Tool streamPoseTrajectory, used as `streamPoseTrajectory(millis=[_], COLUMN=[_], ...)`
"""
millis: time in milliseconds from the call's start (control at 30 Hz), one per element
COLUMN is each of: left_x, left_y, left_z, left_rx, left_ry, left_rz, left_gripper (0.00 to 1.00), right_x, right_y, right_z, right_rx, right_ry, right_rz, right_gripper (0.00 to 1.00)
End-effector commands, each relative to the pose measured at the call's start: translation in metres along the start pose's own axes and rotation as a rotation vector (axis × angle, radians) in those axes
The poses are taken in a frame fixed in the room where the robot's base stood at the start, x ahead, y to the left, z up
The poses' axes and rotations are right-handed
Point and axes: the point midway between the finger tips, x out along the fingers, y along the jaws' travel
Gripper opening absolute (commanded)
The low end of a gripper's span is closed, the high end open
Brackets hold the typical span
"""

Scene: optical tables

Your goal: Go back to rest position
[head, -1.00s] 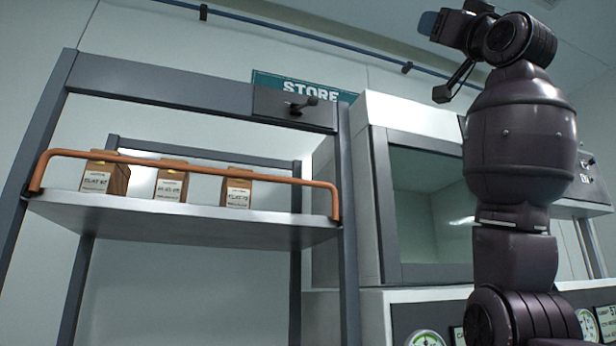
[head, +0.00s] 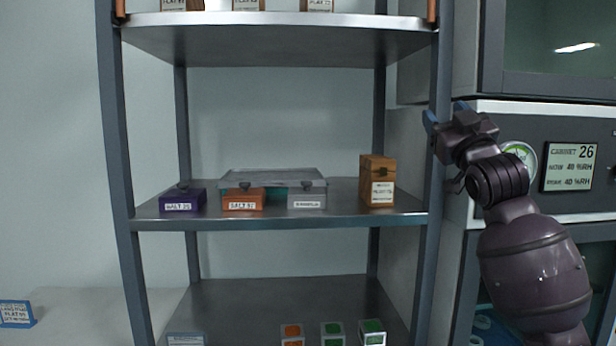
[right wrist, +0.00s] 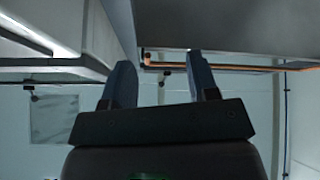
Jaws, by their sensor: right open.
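My right gripper (head: 445,120) is raised at the right side of the shelf rack, close to its right front post in the head view. In the right wrist view its two blue fingers (right wrist: 162,85) stand apart with nothing between them. The underside of a shelf (right wrist: 225,25) shows above and to the right of the fingers there. My left gripper is not in view.
The middle shelf (head: 280,222) holds a purple box (head: 183,199), an orange box (head: 243,201), a grey box (head: 307,200), a tray (head: 270,177) and a wooden box (head: 377,180). Small boxes stand on the lower shelf (head: 240,310). A cabinet (head: 560,150) stands right.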

Motion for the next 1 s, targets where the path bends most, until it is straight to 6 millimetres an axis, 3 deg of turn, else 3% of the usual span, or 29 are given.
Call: streamPoseTrajectory(millis=[33,200,500,800,1000], left_x=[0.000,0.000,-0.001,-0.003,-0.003], left_y=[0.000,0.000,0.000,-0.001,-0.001], left_z=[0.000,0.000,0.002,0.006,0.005], left_rx=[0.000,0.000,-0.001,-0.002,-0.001], left_ry=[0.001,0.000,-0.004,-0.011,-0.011], left_rz=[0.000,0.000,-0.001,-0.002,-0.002], left_gripper=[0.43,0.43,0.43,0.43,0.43], right_x=[-0.015,-0.068,-0.184,-0.321,-0.422], right_y=[-0.010,-0.038,-0.082,-0.118,-0.138], right_z=[0.028,0.101,0.209,0.287,0.321], right_rx=[0.001,0.006,0.033,0.079,0.123], right_ry=[-0.032,-0.124,-0.308,-0.535,-0.708], right_rz=[-0.010,-0.040,-0.082,-0.107,-0.110], right_gripper=[0.54,0.54,0.54,0.54,0.54])
